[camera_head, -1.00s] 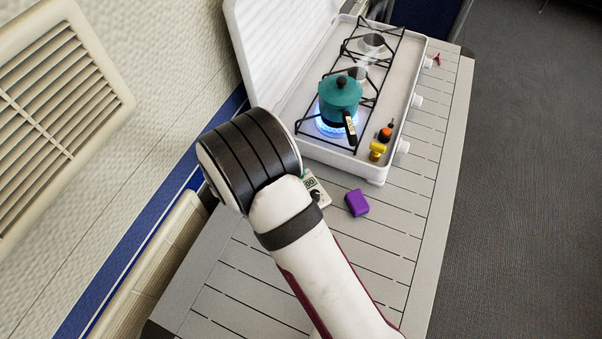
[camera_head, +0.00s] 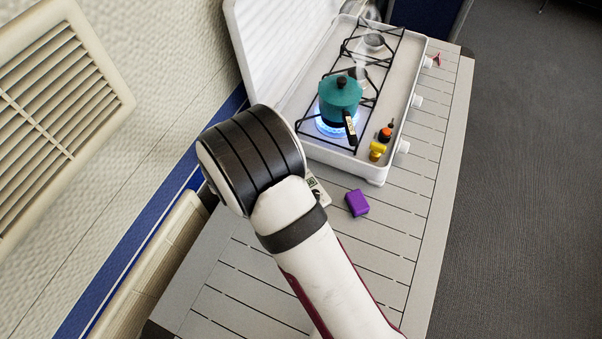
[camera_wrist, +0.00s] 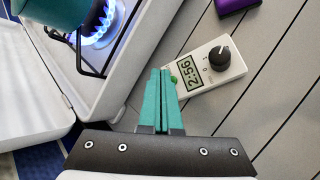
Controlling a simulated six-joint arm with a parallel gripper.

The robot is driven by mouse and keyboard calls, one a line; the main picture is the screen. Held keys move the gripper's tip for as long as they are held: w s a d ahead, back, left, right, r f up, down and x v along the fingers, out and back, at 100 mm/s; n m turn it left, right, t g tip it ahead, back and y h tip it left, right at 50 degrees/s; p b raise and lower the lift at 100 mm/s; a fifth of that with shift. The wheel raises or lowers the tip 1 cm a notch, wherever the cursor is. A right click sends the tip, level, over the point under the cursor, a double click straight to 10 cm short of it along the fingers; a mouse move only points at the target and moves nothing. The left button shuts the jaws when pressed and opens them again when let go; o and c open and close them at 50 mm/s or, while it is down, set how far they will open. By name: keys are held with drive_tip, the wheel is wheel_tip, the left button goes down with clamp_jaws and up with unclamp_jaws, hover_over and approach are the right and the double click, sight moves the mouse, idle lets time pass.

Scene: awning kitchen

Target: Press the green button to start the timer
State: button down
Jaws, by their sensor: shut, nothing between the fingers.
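The white timer (camera_wrist: 214,67) lies on the slatted table, with a black knob and a display that appears to read 2:56. Its green button (camera_wrist: 173,79) shows just right of my fingertips in the wrist view. My gripper (camera_wrist: 161,71) has teal fingers shut together with nothing between them, their tips close beside the button. I cannot tell whether they touch it. In the head view my arm hides the gripper and most of the timer (camera_head: 317,189).
A purple block (camera_head: 357,203) lies right of the timer. Behind stands a white stove (camera_head: 375,172) with a teal pot (camera_head: 340,97) over a lit blue flame, and yellow and orange-black items on its edge. The front of the table (camera_head: 395,240) is clear.

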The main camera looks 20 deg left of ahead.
drive_tip(key=shift+r, duration=2.5)
drive_tip(key=s+d+r+m+g+h, duration=0.1)
drive_tip(key=d+r+m+g, duration=0.2)
drive_tip(key=d, duration=0.4)
drive_tip(key=s+d+r+m+g, duration=0.1)
drive_tip(key=s+d+r+m, duration=0.15)
drive_tip(key=d+m, duration=0.35)
drive_tip(key=s+d+r+m+g+h, duration=0.15)
drive_tip(key=d+r+m, duration=0.25)
drive_tip(key=d, duration=0.4)
drive_tip(key=s+d+r+m+g+y, duration=0.1)
drive_tip(key=s+d+m+y, duration=0.1)
drive_tip(key=s+m+y, duration=0.2)
drive_tip(key=s+d+r+m+g+y, duration=0.2)
drive_tip(key=s+m+y, duration=0.2)
drive_tip(key=s+m, duration=0.6)
drive_tip(key=s, duration=0.3)
drive_tip(key=shift+m, duration=0.4)
